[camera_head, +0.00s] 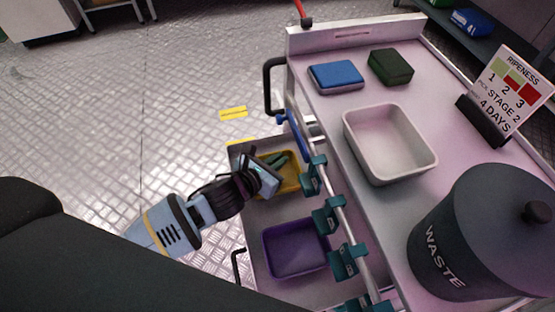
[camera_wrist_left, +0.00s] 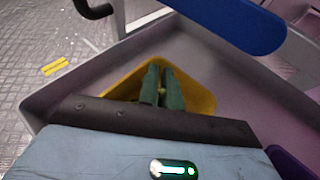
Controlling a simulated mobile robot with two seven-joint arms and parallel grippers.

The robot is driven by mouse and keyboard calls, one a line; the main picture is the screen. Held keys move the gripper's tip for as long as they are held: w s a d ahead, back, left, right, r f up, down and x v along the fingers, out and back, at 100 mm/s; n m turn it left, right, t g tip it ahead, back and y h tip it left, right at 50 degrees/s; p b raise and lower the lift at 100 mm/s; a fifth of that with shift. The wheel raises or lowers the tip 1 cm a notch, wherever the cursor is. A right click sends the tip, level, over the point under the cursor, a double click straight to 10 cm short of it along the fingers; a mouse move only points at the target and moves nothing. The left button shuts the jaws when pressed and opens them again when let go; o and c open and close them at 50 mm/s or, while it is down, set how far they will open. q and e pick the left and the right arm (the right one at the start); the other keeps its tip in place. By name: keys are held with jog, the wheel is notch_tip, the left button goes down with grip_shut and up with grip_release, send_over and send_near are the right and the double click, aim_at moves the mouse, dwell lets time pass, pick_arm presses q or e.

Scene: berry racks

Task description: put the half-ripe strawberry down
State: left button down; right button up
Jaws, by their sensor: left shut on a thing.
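My left gripper (camera_head: 275,160) reaches in from the left over the yellow tray (camera_head: 292,184) in the lower shelf of the cart. In the left wrist view its two green fingers (camera_wrist_left: 163,88) point down into the yellow tray (camera_wrist_left: 205,97). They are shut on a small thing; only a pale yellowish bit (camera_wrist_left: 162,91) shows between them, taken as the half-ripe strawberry. Its ripeness cannot be told, nor whether it touches the tray floor. My right gripper is not in view.
A purple tray (camera_head: 296,270) sits beside the yellow one. A rail with teal clips (camera_head: 328,216) runs close along the right. On the cart top stand an empty white tray (camera_head: 390,172), blue and green boxes, a ripeness sign (camera_head: 507,90) reading stage 2, and a waste bin (camera_head: 470,240).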

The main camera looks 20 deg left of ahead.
pick_arm(q)
jog(key=shift+f, duration=0.2)
jog(key=c, duration=2)
grip_release()
jog(key=shift+c, duration=0.2)
jog(key=o, duration=0.7)
jog(key=shift+r, duration=0.15)
jog(key=shift+s+a+r, duration=0.1)
jog(key=shift+s+r, duration=0.1)
jog(key=shift+s, duration=0.05)
jog(key=p+v, duration=0.2)
jog(key=v, duration=0.9)
jog(key=shift+s, duration=0.15)
